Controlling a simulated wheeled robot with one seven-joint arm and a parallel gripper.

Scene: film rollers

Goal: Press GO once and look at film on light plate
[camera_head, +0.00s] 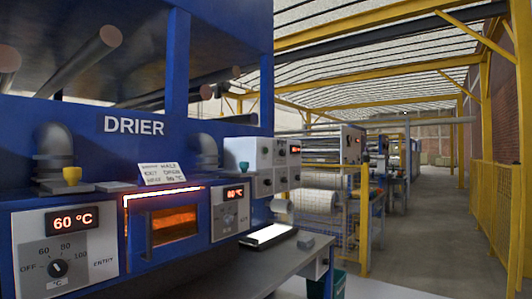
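The light plate (268,235) is a bright white panel in a dark frame, lying on the grey bench beside the drier. I cannot make out film on it. A button marked GO cannot be read in this view. The blue drier (140,150) fills the left side, with a glowing orange window (174,222). Its left panel (65,245) shows 60 °C above a dial, and a smaller panel (231,210) shows 80 °C. A white control box (265,166) with several dials stands behind the plate. My gripper is not in view.
A small grey block (305,242) sits on the bench (312,262) right of the plate. A handwritten card (163,174) stands on the drier. A yellow fence and large rolls (315,201) stand beyond. The floor aisle (435,240) on the right is clear, edged by a yellow railing (500,210).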

